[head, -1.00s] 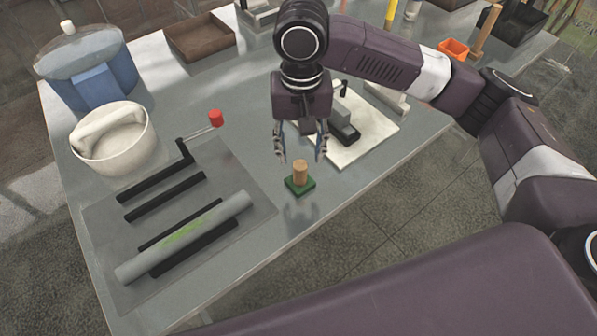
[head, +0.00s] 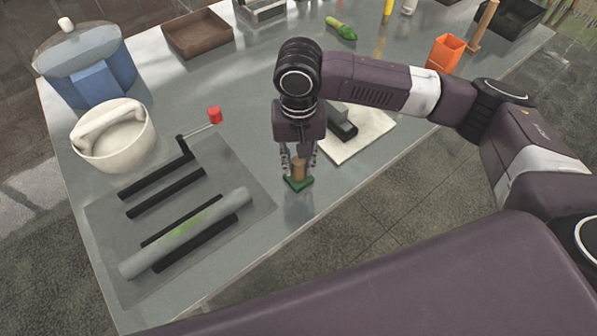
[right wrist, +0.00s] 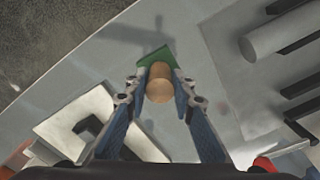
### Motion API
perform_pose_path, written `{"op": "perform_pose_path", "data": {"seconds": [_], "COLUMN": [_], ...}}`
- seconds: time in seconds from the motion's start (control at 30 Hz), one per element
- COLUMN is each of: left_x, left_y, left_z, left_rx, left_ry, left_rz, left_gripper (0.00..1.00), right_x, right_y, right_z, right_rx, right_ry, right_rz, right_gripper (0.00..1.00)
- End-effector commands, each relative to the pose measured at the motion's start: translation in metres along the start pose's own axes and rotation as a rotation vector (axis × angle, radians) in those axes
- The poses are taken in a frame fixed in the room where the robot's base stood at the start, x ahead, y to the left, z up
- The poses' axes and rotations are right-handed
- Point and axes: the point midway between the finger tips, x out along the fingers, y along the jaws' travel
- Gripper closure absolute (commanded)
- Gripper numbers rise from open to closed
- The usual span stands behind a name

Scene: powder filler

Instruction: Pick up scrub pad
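The scrub pad is a green square pad (head: 298,183) with an upright wooden handle (head: 299,169). It sits on the grey table near its front edge, right of the dark mat. In the right wrist view the handle (right wrist: 160,84) points toward the camera and the green pad (right wrist: 157,57) lies behind it. My right gripper (head: 299,170) is low over the pad, with one finger on each side of the handle. Narrow gaps show beside the handle, so the fingers look partly open around it. My left gripper is not in view.
A dark mat (head: 240,180) with black bars and a grey roller (head: 185,233) lies to the left. A white board (head: 362,135) with a black-and-grey object is close behind on the right. A white pot (head: 112,148), brown tray (head: 197,35) and orange container (head: 445,52) stand farther off.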

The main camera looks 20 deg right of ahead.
Motion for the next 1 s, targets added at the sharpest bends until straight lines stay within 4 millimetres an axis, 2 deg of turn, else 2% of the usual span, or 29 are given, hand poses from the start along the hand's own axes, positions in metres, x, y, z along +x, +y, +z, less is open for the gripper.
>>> {"op": "perform_pose_path", "data": {"seconds": [0.03,0.13,0.4,0.57,0.77,1.0], "left_x": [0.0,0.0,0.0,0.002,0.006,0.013], "left_y": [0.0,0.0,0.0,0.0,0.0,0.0], "left_z": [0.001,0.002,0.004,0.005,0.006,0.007], "left_rx": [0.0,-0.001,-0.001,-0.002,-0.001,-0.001], "left_ry": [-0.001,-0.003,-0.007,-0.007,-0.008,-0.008], "left_rz": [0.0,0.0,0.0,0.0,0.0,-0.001], "left_gripper": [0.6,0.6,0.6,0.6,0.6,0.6], "right_x": [0.0,0.0,-0.002,-0.011,-0.044,-0.116], "right_y": [0.0,0.0,0.0,-0.001,-0.001,-0.002], "right_z": [0.0,0.0,0.0,-0.001,-0.002,-0.001], "right_rx": [0.0,0.0,0.0,0.0,-0.001,-0.001], "right_ry": [0.0,0.0,0.001,0.003,0.006,0.007], "right_rz": [0.0,0.0,-0.001,-0.001,-0.004,-0.004], "right_gripper": [0.9,1.0,1.0,1.0,1.0,1.0]}}
